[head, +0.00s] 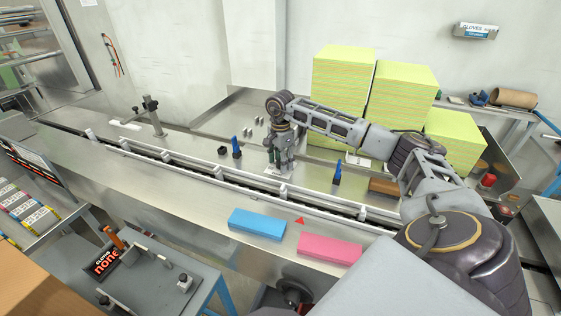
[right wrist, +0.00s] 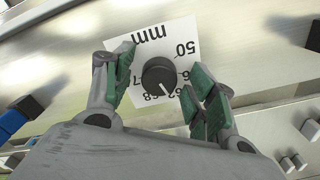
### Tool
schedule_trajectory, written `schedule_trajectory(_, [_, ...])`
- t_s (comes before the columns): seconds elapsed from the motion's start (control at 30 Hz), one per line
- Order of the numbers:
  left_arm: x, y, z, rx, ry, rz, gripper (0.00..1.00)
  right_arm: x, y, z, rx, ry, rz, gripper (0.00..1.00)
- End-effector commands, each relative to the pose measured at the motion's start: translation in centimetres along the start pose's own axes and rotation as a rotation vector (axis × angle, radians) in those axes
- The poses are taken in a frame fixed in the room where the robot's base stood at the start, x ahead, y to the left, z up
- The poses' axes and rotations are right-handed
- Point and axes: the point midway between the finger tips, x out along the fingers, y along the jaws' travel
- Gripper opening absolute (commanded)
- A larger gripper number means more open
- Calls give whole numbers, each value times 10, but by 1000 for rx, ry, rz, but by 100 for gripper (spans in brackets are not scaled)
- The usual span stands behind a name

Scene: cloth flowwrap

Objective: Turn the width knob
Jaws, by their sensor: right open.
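The width knob (right wrist: 159,75) is a round black knob with a white pointer line. It sits on a white dial card (right wrist: 185,38) marked "mm" and with numbers, some hidden by my fingers. My right gripper (right wrist: 160,88) is open, with its green-padded fingers on either side of the knob. Whether the pads touch it I cannot tell; a gap shows on the left. In the head view my right gripper (head: 279,160) points down at the card (head: 279,171) behind the conveyor, and the knob is hidden there. My left gripper is not in view.
A conveyor with a white guide rail (head: 235,180) runs in front of the card. Blue-handled clamps (head: 236,147) (head: 337,173) stand on both sides. A blue pack (head: 257,224) and a pink pack (head: 329,248) lie nearer. Tall yellow stacks (head: 343,85) stand behind my right arm.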

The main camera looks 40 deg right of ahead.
Motion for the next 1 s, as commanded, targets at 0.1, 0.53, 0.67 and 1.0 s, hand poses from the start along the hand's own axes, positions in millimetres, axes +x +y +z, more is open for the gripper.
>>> schedule_trajectory(0.1, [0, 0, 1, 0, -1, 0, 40, -5, 0, 0, 0, 0, -1, 56])
schedule_trajectory(0.53, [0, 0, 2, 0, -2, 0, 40, -57, -1, 0, 0, -1, -3, 56])
schedule_trajectory(0.67, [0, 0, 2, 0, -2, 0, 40, -77, -1, 0, 0, -1, -4, 56])
schedule_trajectory(1.0, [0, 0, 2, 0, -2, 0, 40, -113, -1, 0, 0, -1, -3, 56])
